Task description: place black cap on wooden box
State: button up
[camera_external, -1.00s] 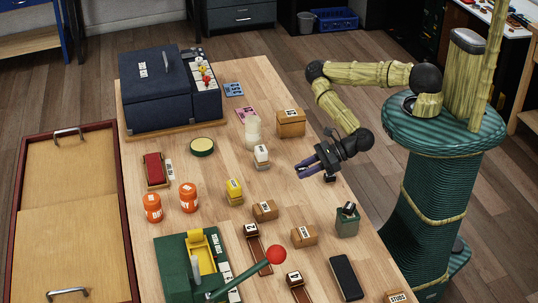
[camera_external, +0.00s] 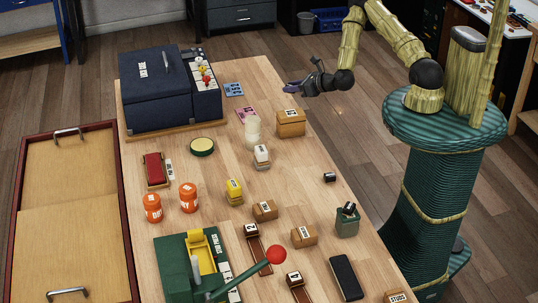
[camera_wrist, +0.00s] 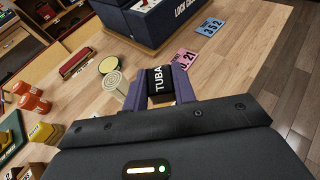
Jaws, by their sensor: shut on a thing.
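My gripper (camera_external: 288,88) is raised above the far right part of the table, with its purple fingers pointing left. In the wrist view the fingers are shut on a black block with a white "TUBA" label (camera_wrist: 160,82), which looks like the black cap. It is hard to make out in the external view. A brown wooden box (camera_external: 291,126) with a pale label stands near the table's right edge, below my gripper in the picture. Its label is too small to read. The wrist view does not clearly show this box. A small black piece (camera_external: 330,177) lies apart on the table.
A white candle-like cylinder (camera_external: 253,131) stands just left of the wooden box. Blue (camera_external: 234,89) and pink (camera_external: 246,114) cards lie behind it. A dark blue case (camera_external: 160,90) fills the far left. More brown boxes (camera_external: 264,210) stand nearer. The right edge drops to the floor.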

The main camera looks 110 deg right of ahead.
jog(key=shift+s+d+r, duration=0.2)
jog(key=shift+s+d, duration=0.2)
jog(key=shift+d, duration=0.15)
send_over(293, 113)
jog(key=shift+w+f+p, duration=0.1)
jog(key=shift+f+p, duration=0.25)
jog(key=shift+f, duration=2.8)
jog(key=shift+f+p, duration=0.35)
jog(key=shift+f, duration=1.5)
